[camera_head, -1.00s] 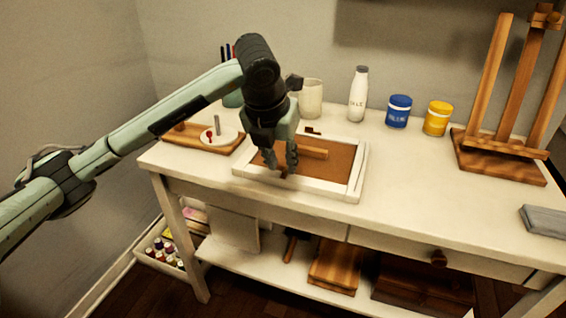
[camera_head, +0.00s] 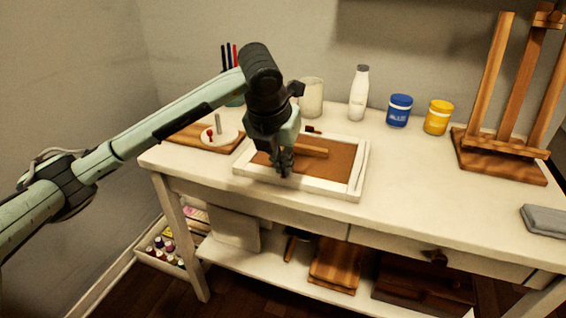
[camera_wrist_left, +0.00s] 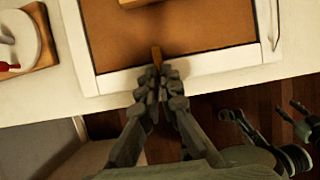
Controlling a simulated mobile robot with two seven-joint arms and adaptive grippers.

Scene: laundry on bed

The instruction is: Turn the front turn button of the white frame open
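The white frame (camera_head: 352,178) lies flat on the white table with a brown backing panel (camera_head: 340,158) inside it. My left gripper (camera_head: 284,164) points down at the frame's front rail. In the left wrist view its fingertips (camera_wrist_left: 158,86) are closed together around the front turn button (camera_wrist_left: 156,57), a small wooden piece. The button's far end shows past the fingertips, over the panel; the fingers hide much of the rest. My right gripper (camera_wrist_left: 262,112) shows in the left wrist view at lower right, empty, its fingers apart. It is not in the head view.
A wooden bar (camera_head: 312,151) lies on the panel. A board with a white disc (camera_head: 222,139) is at left. A mug (camera_head: 311,97), a bottle (camera_head: 358,93), a blue jar (camera_head: 399,111) and a yellow jar (camera_head: 438,118) stand behind.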

